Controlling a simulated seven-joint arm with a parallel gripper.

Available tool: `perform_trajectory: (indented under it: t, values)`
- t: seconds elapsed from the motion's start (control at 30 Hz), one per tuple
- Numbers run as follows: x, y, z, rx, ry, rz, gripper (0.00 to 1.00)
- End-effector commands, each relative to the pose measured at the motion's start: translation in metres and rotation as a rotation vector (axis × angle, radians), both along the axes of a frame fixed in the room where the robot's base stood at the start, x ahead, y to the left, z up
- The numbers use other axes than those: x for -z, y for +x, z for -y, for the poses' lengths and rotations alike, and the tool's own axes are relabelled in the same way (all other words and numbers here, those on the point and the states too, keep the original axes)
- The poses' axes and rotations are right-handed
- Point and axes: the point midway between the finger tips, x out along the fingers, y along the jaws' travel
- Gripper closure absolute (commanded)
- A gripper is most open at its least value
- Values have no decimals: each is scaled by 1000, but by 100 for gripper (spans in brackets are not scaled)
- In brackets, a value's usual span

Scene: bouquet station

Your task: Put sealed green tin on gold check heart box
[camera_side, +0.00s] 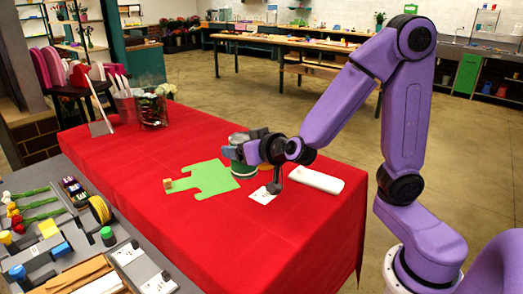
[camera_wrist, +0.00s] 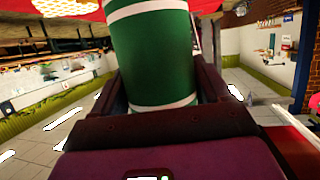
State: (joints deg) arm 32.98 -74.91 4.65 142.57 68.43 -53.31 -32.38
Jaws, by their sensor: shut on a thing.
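The sealed green tin (camera_wrist: 152,58) is a green cylinder with white bands. It stands between the two fingers of my gripper (camera_wrist: 158,85) in the wrist view, with a finger against each side. In the side view the tin (camera_side: 242,169) looks upright beside my gripper (camera_side: 250,160), partly covered by it, with a grey top. The gold check heart box (camera_wrist: 68,6) shows only in part at the top left of the wrist view, cut off by the frame. In the side view a small tan patch behind my gripper may be the box; most of it is hidden.
The table has a red cloth (camera_side: 215,225). A green felt piece (camera_side: 207,179) lies left of the tin, with a small orange block (camera_side: 168,184). A white card (camera_side: 263,196) and a white roll (camera_side: 316,180) lie near my gripper. The front of the cloth is clear.

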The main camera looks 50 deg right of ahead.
Motion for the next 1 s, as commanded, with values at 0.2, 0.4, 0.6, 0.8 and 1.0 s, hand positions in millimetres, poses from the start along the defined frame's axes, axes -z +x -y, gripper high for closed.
perform_trajectory:
  t: [0.2,0.4,0.6,0.8,1.0]
  values:
    - [-13,16,43,86,1,4,68]
    - [-24,24,82,159,1,4,68]
    - [-35,25,121,231,0,5,68]
    - [-45,19,157,302,-1,6,68]
    - [-52,10,183,354,-1,5,68]
